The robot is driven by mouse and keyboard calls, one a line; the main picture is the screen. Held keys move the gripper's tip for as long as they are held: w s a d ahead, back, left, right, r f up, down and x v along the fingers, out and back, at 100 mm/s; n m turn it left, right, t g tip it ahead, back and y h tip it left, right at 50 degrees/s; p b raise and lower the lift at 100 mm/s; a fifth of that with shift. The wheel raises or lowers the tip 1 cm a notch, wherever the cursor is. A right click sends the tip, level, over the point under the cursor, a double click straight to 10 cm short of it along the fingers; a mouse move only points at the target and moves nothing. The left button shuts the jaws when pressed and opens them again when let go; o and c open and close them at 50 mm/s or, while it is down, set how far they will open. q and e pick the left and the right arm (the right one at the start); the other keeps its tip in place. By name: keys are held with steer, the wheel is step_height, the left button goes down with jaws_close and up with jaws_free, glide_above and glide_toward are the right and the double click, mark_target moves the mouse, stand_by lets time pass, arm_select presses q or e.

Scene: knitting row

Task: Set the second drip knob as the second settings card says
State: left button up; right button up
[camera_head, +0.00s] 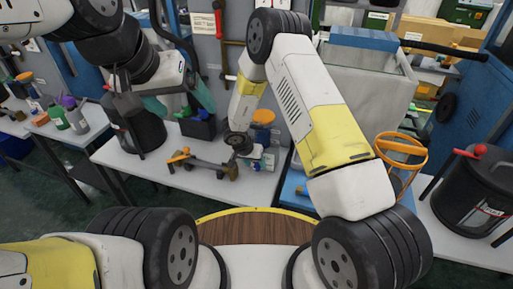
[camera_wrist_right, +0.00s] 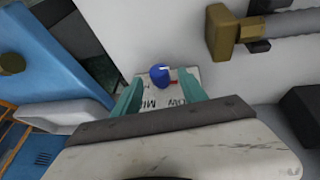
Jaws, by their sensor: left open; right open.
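In the right wrist view a blue knob (camera_wrist_right: 159,76) with a white pointer mark sits on a pale plate (camera_wrist_right: 160,99) with dark, partly hidden lettering and a red mark. My right gripper (camera_wrist_right: 158,92) is open, its two teal fingers on either side of the knob; contact cannot be told. In the head view the right gripper (camera_head: 255,157) is low over the bench, mostly hidden by its wrist. My left gripper (camera_head: 180,100) is open and empty above the bench at left. A paper card (camera_head: 204,24) hangs on the back wall; its print is too small to read.
A brass-ended rod fixture (camera_head: 205,165) lies on the white bench (camera_head: 150,170), left of the right gripper; its brass end (camera_wrist_right: 222,32) is near the knob. A dark bin (camera_head: 197,126) stands below the left gripper. An orange-topped jar (camera_head: 263,117) is behind the right wrist.

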mark_target(260, 167)
steer(key=shift+x, duration=0.9)
jaws_close()
steer(key=shift+y, duration=0.4)
steer(key=shift+s+d+f+m+t+y, duration=0.1)
steer(key=shift+d+m+t+y, duration=0.1)
steer(key=shift+y, duration=0.3)
steer(key=shift+s+d+m+t+y, duration=0.1)
steer(key=shift+t+y, duration=0.1)
steer(key=shift+y, duration=0.3)
steer(key=y, duration=0.1)
steer(key=t+y, duration=0.1)
steer(key=y, duration=0.1)
steer(key=shift+d+f+m, duration=0.1)
steer(key=shift+d+m, duration=0.2)
steer(key=shift+m, duration=0.1)
steer(key=t+y, duration=0.1)
steer(key=y, duration=0.1)
steer(key=m+t+y, duration=0.1)
steer(key=y, duration=0.1)
steer(key=shift+s+d+f+y, duration=0.1)
steer(key=shift+d+f+y, duration=0.1)
steer(key=shift+y, duration=0.1)
